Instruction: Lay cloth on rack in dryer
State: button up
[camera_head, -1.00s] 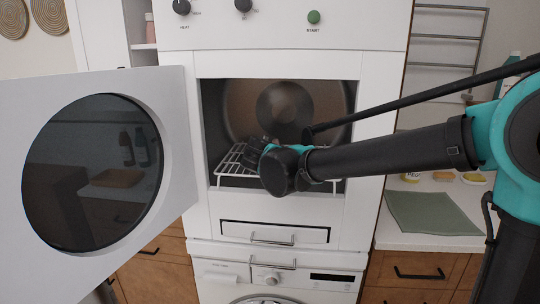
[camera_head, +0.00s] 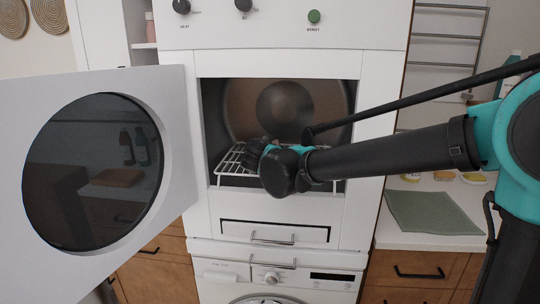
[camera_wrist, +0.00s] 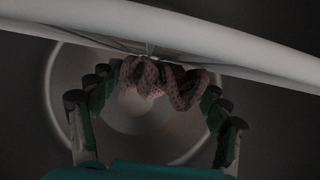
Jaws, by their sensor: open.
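The cloth (camera_wrist: 155,82) is a bunched, dusky pink, textured piece in the wrist view. It lies between the fingertips of my gripper (camera_wrist: 157,90), whose fingers are spread on both sides of it. The rack (camera_head: 228,163) is white wire inside the open dryer (camera_head: 203,215). Its thick white bar (camera_wrist: 220,40) crosses the top of the wrist view, right by the cloth. My gripper (camera_head: 253,155) is inside the dryer opening at the rack, partly hidden behind my wrist. The cloth is hidden in the head view. I cannot tell how much of it rests on the rack.
The dryer door (camera_head: 180,150) with its round dark window stands open at the left. A washer (camera_head: 225,272) is below. At the right, a counter (camera_head: 400,239) holds a flat green mat (camera_head: 432,212) and small items. The dryer opening's side walls are close around my gripper.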

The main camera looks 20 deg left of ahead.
jog(key=v, duration=1.1)
jog(key=shift+s+d+r, duration=0.1)
jog(key=shift+s+r, duration=0.05)
jog(key=shift+s, duration=0.2)
